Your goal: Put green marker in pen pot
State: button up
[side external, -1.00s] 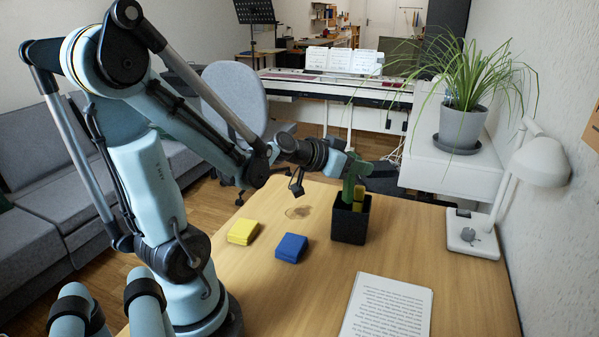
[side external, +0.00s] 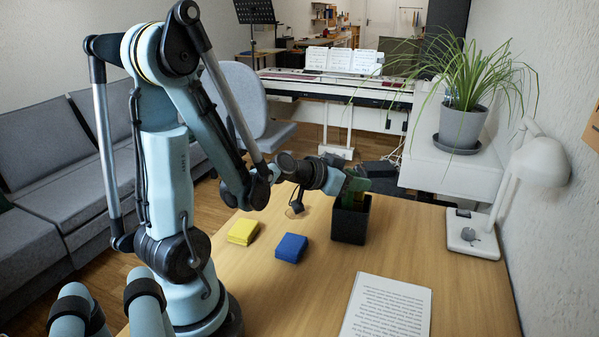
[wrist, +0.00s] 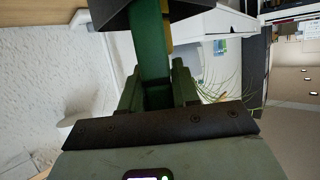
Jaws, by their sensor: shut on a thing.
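The black pen pot (side external: 350,222) stands upright on the wooden desk. My gripper (side external: 354,184) is just above its rim, coming in from the left. It is shut on the green marker (wrist: 151,48), whose far end runs into the dark pot (wrist: 130,15) in the wrist view. In the side view the marker (side external: 349,200) shows only as a short green part at the pot's mouth; its lower end is hidden by the pot wall. A yellow item (wrist: 167,28) shows beside the marker in the wrist view.
A yellow block (side external: 243,232) and a blue block (side external: 291,248) lie on the desk left of the pot. A printed sheet (side external: 388,308) lies in front. A white lamp (side external: 474,235) stands at the right edge, near a potted plant (side external: 461,128). Bare desk lies between pot and lamp.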

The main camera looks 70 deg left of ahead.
jog(key=shift+f, duration=0.3)
jog(key=o, duration=1)
jog(key=shift+w+a+r+v, duration=0.2)
jog(key=shift+a+r+v, duration=0.35)
jog(key=shift+v, duration=5.6)
jog(key=shift+w+d+f+m+g+h, duration=0.2)
jog(key=shift+d+f+g, duration=0.65)
jog(key=shift+d, duration=1.55)
jog(key=shift+w+d+f+m+g+h, duration=0.25)
jog(key=shift+d+g, duration=1.1)
jog(key=shift+d, duration=1)
jog(key=shift+w+d+f+m+g+h, duration=0.2)
jog(key=shift+d+f+g, duration=0.7)
jog(key=shift+d, duration=1.5)
jog(key=shift+r, duration=0.25)
